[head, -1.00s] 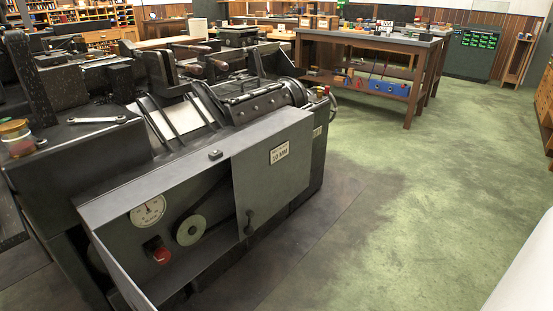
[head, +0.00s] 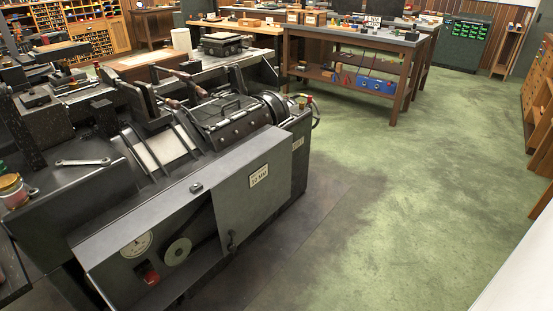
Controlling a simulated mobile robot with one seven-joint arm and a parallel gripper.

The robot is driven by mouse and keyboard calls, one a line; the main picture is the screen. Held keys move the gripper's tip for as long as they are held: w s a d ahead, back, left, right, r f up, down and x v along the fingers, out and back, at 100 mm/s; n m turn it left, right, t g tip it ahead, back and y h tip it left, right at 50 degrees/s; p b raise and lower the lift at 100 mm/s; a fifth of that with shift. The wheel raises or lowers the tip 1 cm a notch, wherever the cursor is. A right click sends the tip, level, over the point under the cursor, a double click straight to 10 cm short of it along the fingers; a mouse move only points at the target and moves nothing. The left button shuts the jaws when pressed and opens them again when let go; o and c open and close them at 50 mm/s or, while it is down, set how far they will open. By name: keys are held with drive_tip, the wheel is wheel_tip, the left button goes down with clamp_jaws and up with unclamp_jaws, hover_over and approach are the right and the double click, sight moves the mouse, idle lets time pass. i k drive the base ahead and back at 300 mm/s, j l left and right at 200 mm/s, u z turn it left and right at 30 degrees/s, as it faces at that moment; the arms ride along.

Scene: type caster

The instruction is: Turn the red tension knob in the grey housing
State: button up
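The red tension knob (head: 151,278) sits low inside the open recess of the grey housing (head: 245,205), at the front of the dark machine. Above it is a round white dial gauge (head: 136,245), and to its right a pale green pulley wheel (head: 177,251) with a dark belt. A flat panel with a small label plate (head: 259,176) covers the right part of the housing, and a dark handle (head: 232,241) hangs at its lower edge. My gripper is not in view.
A wrench (head: 83,162) and a tin with a yellow lid (head: 12,190) lie on the machine's top at the left. A wooden workbench (head: 350,55) stands behind. The green floor (head: 400,190) to the right is clear. A white surface cuts the lower right corner.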

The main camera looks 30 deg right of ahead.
sight(152, 278)
drive_tip(key=l+z, duration=0.15)
drive_tip(key=l, duration=0.3)
drive_tip(key=i+l+z, duration=0.1)
drive_tip(key=l, duration=0.3)
drive_tip(key=i+l+z, duration=0.15)
drive_tip(key=l, duration=0.3)
